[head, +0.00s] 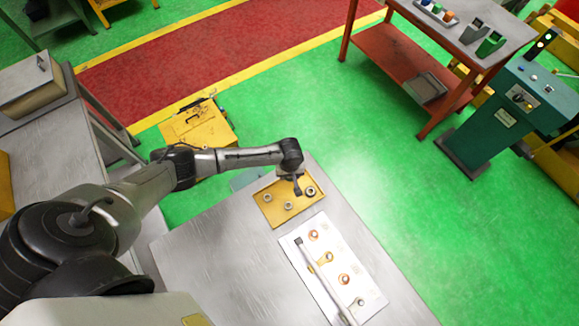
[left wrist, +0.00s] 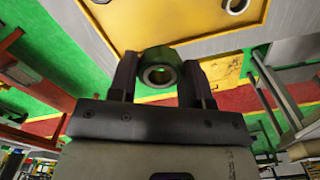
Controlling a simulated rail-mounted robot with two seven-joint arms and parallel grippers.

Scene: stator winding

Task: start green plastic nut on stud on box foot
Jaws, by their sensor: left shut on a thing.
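My left gripper (head: 298,191) is over the yellow tray (head: 276,216) on the grey bench. In the left wrist view, the left gripper (left wrist: 158,74) is shut on a dark green nut (left wrist: 178,57), its round hole facing the camera. The tray shows above it in that view (left wrist: 200,25), and the nut looks apart from it. Several ring-like parts lie in the tray, among them one at its middle (head: 288,206). I cannot make out which thing is the box foot or its stud. My right gripper is in neither view.
A white board (head: 366,286) with several small fittings and a long bar (head: 318,277) lies on the bench (head: 205,262) by the tray. A yellow box (head: 196,124) stands on the floor behind.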

